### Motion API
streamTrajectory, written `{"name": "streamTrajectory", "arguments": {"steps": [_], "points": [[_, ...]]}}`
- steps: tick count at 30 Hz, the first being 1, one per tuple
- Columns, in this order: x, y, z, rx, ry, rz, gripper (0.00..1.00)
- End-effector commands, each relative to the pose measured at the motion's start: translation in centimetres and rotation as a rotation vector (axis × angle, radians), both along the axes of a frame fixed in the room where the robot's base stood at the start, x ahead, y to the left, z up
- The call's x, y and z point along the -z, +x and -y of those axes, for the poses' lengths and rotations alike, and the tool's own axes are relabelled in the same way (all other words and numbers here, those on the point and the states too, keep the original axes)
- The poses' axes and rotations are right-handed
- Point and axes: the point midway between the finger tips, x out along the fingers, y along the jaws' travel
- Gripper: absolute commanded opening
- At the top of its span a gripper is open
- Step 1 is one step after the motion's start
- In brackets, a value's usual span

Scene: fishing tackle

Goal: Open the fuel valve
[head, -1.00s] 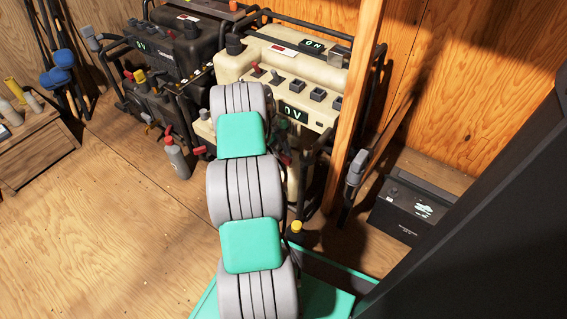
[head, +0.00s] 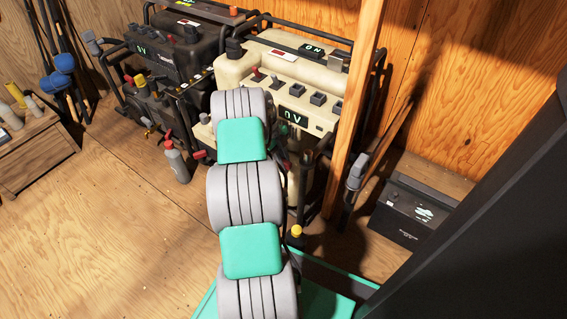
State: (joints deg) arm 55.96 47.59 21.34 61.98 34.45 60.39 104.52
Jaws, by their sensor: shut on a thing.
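Two generators stand at the back: a cream one (head: 262,68) in the middle and a black one (head: 165,65) to its left. The cream one has a panel with switches and a display reading "0V" (head: 293,118). I cannot tell for sure which is the fuel valve. My grey and teal arm reaches toward the cream generator's lower front and covers much of it. My gripper is hidden behind the arm.
A wooden post (head: 353,110) rises right of the cream generator. A grey bottle with a red top (head: 177,163) stands on the floor at left. A black box (head: 408,212) sits at right, a wooden crate (head: 35,155) at far left.

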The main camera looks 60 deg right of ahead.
Motion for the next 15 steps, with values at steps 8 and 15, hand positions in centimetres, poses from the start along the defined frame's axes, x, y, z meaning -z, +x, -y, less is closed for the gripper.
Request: {"name": "streamTrajectory", "arguments": {"steps": [8,15], "points": [[-0.06,0.02,0.0,-0.01,0.0,0.0,0.0],[-0.17,0.05,-0.01,-0.087,-0.001,0.0,0.0]]}}
